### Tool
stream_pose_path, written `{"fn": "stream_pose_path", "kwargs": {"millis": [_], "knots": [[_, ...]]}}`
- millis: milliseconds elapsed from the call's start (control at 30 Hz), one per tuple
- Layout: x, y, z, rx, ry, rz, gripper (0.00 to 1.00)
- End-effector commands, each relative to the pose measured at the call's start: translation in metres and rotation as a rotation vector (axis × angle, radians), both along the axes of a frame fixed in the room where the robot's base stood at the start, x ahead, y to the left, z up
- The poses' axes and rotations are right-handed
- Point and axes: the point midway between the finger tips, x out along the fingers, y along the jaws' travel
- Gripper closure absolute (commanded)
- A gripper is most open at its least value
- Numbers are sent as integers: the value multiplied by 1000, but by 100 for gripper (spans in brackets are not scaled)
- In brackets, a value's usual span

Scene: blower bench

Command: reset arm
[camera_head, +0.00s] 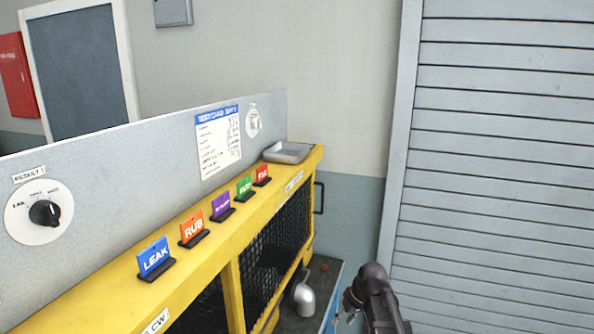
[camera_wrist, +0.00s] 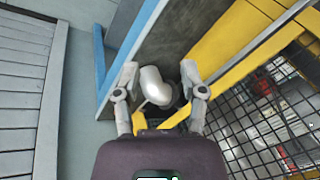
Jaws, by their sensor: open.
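My gripper (camera_head: 347,304) is at the lower middle of the head view, just right of the yellow bench and in front of the slatted grey shutter. In the wrist view my gripper (camera_wrist: 159,78) has its two fingers spread apart, with nothing held between them. A silver elbow-shaped pipe piece (camera_wrist: 155,86) shows beyond the fingertips, between them in the picture. It also shows in the head view (camera_head: 304,296), to the left of my gripper. I cannot tell how far the fingertips are from it.
The yellow bench (camera_head: 213,251) with black mesh sides runs along the left. Coloured tags, including LEAK (camera_head: 154,257) and RUB (camera_head: 193,227), stand on its ledge. A metal tray (camera_head: 288,152) sits at its far end. The shutter (camera_head: 500,150) stands at the right.

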Motion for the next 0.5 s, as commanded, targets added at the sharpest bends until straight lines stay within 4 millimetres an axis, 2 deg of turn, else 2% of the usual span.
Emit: {"fn": "stream_pose_path", "kwargs": {"millis": [33, 100, 200, 333, 500], "knots": [[-34, -4, -4, -52, 31, -40, 46], [-62, -11, -7, -127, 70, -102, 46], [-94, -21, -10, -217, 109, -181, 46], [-119, -31, -12, -293, 132, -255, 46], [-128, -36, -12, -330, 143, -290, 46]]}}
